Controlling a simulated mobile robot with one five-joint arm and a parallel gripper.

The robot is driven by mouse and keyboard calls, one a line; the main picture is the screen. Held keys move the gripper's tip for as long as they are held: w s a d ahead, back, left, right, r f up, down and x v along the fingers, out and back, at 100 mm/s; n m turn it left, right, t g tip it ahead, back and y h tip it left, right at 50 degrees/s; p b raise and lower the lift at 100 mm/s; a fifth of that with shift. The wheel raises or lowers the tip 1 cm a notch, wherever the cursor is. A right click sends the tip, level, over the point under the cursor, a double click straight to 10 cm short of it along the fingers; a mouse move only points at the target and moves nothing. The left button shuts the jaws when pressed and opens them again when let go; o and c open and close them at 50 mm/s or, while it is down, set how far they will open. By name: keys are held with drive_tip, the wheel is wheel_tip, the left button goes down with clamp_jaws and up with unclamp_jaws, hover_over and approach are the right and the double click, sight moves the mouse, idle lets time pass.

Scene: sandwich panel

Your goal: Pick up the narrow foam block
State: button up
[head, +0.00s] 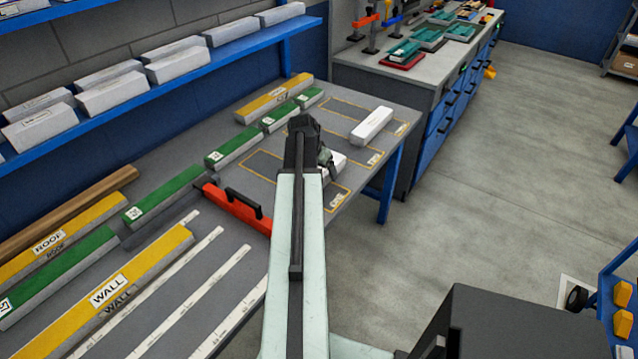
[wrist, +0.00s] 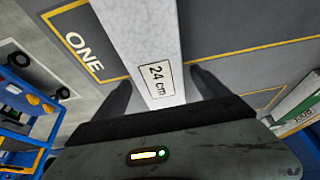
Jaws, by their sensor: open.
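A long white foam block (wrist: 143,35) labelled "24 cm" lies in the wrist view beside the "ONE" marking and runs between my two fingers. My gripper (wrist: 161,92) is open, with one dark finger on each side of the block and a gap showing on both sides. In the head view my gripper (head: 324,158) is over the near marked area, and part of the white block (head: 335,165) shows beside it; the rest is hidden by my arm. A second white block (head: 372,125) lies farther back on the table. I cannot tell which block is narrower.
The grey table (head: 225,255) has yellow outlines. Green-topped blocks (head: 234,147), a yellow-topped block (head: 273,99) and a red tool with a black handle (head: 236,208) lie left of my gripper. A blue shelf (head: 190,58) with white blocks runs along the wall. Open floor lies right.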

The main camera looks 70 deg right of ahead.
drive_tip(key=shift+x, duration=0.85)
drive_tip(key=shift+r, duration=0.25)
drive_tip(key=c, duration=1.5)
wheel_tip(320, 180, up, 10)
drive_tip(key=p, duration=1)
drive_tip(key=shift+a+r, duration=0.1)
drive_tip(key=shift+r, duration=0.05)
